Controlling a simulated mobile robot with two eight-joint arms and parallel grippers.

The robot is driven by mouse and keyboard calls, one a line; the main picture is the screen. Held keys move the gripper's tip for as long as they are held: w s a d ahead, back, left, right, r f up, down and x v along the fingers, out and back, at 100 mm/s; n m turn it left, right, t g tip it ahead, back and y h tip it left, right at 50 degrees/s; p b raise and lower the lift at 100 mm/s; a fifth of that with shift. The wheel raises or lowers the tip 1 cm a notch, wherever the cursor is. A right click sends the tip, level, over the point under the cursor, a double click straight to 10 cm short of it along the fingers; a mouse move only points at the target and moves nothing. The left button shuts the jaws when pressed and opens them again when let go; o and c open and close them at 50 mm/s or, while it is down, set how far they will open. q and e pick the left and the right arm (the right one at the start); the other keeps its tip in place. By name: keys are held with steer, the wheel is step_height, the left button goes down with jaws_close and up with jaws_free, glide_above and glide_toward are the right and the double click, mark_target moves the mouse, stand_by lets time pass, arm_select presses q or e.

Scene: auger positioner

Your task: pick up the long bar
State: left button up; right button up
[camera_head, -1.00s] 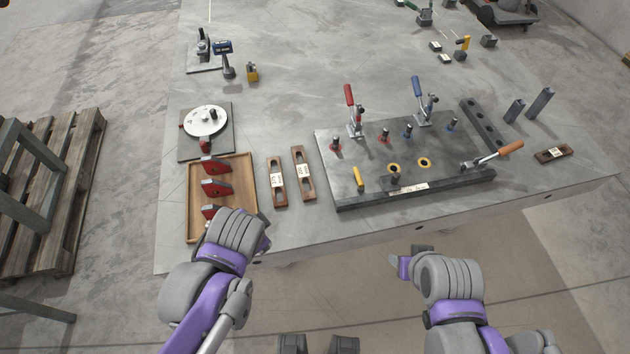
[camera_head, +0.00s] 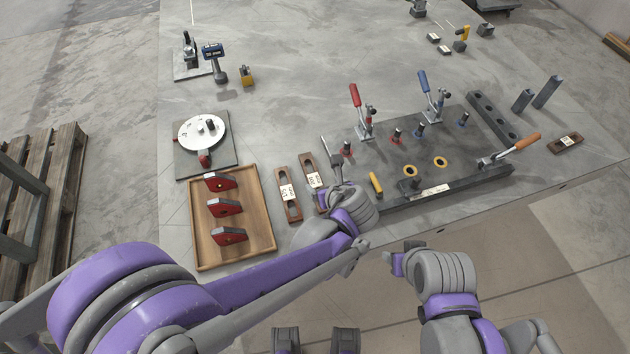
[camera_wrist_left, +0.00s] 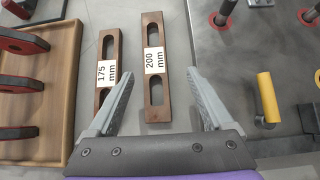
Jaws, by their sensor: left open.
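The longer brown slotted bar, labelled 200 mm (camera_head: 314,180), lies flat on the table left of the dark plate. It also shows in the left wrist view (camera_wrist_left: 153,32). The shorter 175 mm bar (camera_head: 287,191) lies just left of it. My left gripper (camera_head: 332,188) is open and empty by the near end of the 200 mm bar, partly covering it in the head view. In the left wrist view, the fingers straddle the 200 mm bar's lower part, with the left finger close to the 175 mm bar's near end. My right gripper (camera_head: 396,262) is off the table's front edge; its jaws are unclear.
A wooden tray (camera_head: 262,225) with red-black pieces lies left of the bars. The dark fixture plate (camera_head: 385,160), with toggle clamps and a yellow pin (camera_head: 376,184), stands right of them. A dark perforated rail (camera_head: 492,115) lies at its far right. Table beyond the bars is clear.

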mark_target(315, 180)
arm_select(q)
steer(key=x, duration=0.5)
steer(key=shift+a+f, duration=0.2)
steer(key=shift+a, duration=0.25)
jaws_close()
stand_by(1.0)
